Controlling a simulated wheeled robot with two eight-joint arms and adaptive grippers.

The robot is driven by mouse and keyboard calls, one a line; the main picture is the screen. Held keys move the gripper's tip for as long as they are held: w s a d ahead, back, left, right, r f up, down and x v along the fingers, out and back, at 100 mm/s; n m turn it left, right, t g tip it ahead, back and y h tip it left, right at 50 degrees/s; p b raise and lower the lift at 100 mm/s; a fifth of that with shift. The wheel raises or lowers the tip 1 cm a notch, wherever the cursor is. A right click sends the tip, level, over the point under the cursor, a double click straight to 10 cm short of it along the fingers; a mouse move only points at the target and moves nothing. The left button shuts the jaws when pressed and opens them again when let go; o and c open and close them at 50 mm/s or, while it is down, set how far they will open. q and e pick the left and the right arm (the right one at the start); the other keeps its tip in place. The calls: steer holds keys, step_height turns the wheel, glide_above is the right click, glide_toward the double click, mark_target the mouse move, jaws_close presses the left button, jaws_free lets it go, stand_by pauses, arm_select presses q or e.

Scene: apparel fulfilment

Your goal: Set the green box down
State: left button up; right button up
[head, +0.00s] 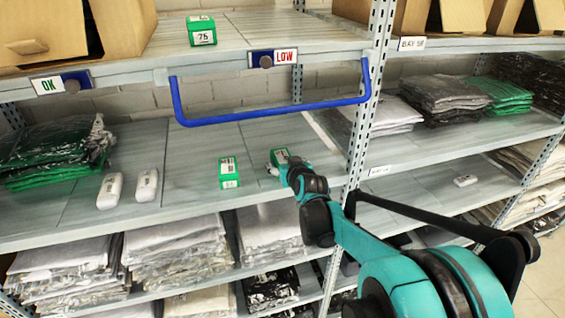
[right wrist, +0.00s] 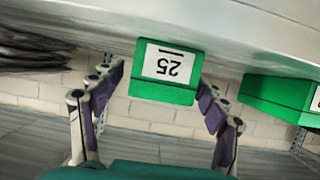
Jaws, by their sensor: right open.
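A green box (head: 281,155) stands on the middle shelf, at the end of my right arm. My right gripper (head: 277,166) is open around it. In the right wrist view the same green box (right wrist: 165,91) has a white label reading 25, upside down in the picture. It lies between the spread fingers, with a gap visible on each side, and appears to rest on the shelf. A second green box (head: 228,173) stands to its left on the shelf; it also shows at the right edge of the right wrist view (right wrist: 285,98). My left gripper is not in view.
A green box marked 75 (head: 202,31) stands on the upper shelf. A blue bar (head: 270,112) hangs below that shelf's edge. Two white devices (head: 128,187) and bagged garments (head: 58,152) lie left on the middle shelf (head: 190,200). A rack upright (head: 361,125) is close to my right arm.

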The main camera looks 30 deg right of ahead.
steer(key=shift+x, duration=1.35)
steer(key=shift+s+a+r, duration=0.1)
steer(key=shift+s, duration=0.15)
steer(key=c, duration=1.3)
steer(key=shift+c, duration=0.2)
